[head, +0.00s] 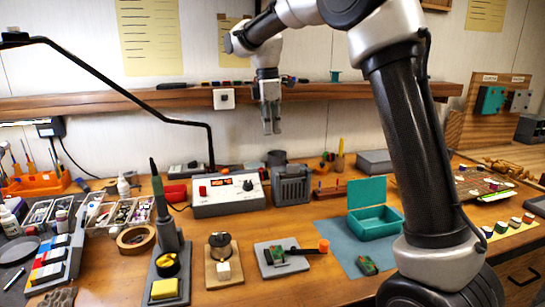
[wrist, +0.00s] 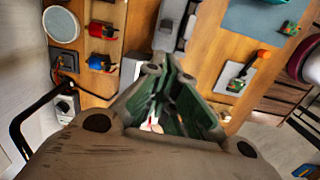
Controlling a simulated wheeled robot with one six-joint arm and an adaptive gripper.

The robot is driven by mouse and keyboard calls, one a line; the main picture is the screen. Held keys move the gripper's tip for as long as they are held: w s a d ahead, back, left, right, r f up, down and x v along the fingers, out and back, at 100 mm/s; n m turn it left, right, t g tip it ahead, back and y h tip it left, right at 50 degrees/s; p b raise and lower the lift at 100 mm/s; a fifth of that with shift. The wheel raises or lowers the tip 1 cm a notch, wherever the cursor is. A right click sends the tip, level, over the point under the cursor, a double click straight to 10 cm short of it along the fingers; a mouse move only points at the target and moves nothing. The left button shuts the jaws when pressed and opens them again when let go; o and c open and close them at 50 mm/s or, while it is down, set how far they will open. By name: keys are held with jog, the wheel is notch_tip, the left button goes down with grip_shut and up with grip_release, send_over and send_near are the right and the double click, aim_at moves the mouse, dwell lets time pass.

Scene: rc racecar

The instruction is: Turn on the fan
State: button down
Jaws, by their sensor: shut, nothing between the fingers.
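No thing in view is plainly labelled as a fan. A dark grey box with a slatted front (head: 291,187) stands on the bench at the back and may be the fan; I cannot tell whether it is running. My gripper (head: 271,131) points down in front of the wall shelf, above and a little left of this box, touching nothing. Its fingers are shut and empty. In the wrist view the dark green fingers (wrist: 160,112) fill the middle and hide part of the bench. A white switch-like plate (head: 223,99) sits on the shelf edge, just left of my gripper.
A power supply with a red display (head: 228,193) stands left of the box. A black curved arm (head: 130,90) rises at the left. A soldering iron stand (head: 170,240), a board holder (head: 281,258) and an open teal box (head: 375,222) occupy the front.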

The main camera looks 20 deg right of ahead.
aim_at(285, 158)
jog(key=shift+n, duration=0.3)
jog(key=f, duration=0.6)
jog(key=d+f, duration=0.1)
jog(key=f, duration=0.3)
jog(key=shift+s, duration=0.1)
jog(key=shift+d+r+y, duration=0.3)
jog(key=shift+r+y, duration=0.05)
jog(key=shift+y, duration=0.45)
jog(key=shift+d+r+y, duration=0.35)
jog(key=shift+d+y, duration=0.25)
jog(key=shift+y, duration=0.5)
jog(key=d+y, duration=0.1)
jog(key=y, duration=0.1)
jog(key=d+y, duration=0.1)
jog(key=y, duration=0.1)
jog(key=shift+r, duration=0.35)
jog(key=shift+a, duration=0.15)
jog(key=shift+r, duration=0.1)
